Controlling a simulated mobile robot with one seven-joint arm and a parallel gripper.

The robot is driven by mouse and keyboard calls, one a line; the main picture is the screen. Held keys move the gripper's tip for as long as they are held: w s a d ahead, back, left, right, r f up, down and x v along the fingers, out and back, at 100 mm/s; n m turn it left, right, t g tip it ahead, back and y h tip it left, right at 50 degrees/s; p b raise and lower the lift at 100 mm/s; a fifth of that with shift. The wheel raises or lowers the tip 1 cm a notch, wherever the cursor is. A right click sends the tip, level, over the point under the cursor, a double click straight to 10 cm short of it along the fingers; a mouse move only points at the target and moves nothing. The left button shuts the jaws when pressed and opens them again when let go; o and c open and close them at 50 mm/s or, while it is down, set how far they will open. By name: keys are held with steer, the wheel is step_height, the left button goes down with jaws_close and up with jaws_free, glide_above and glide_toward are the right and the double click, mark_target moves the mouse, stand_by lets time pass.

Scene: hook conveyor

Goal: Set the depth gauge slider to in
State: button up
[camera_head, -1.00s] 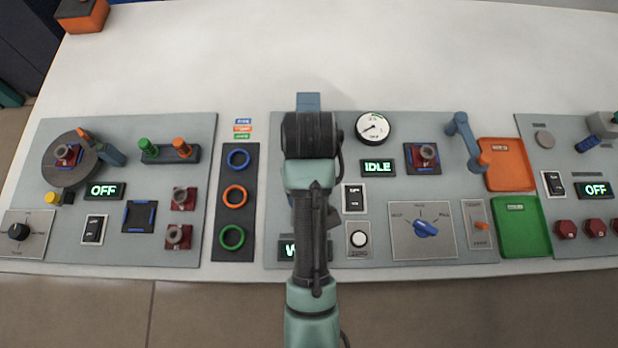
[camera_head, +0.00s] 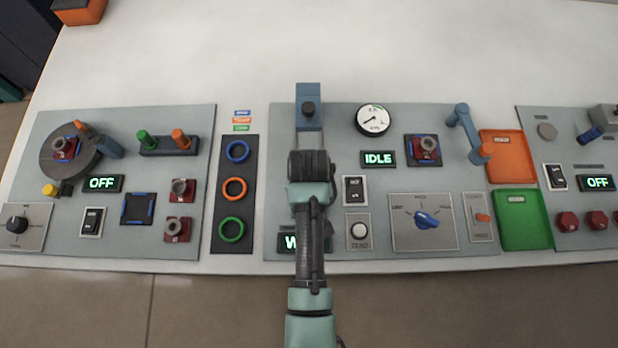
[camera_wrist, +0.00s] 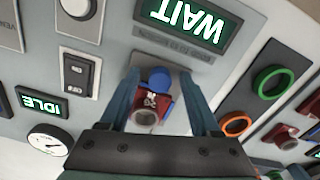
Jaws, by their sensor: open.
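My gripper (camera_wrist: 160,76) is open and points down over the panel, nearer the front than the block. In the head view my arm hides this spot.
A WAIT display (camera_wrist: 188,22) is close to my gripper. A round dial (camera_head: 373,119), an IDLE display (camera_head: 378,159), a rocker switch (camera_head: 355,190) and a white button (camera_head: 358,231) stand to the right. Three coloured rings (camera_head: 234,188) lie to the left.

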jaws_close()
stand_by(1.4)
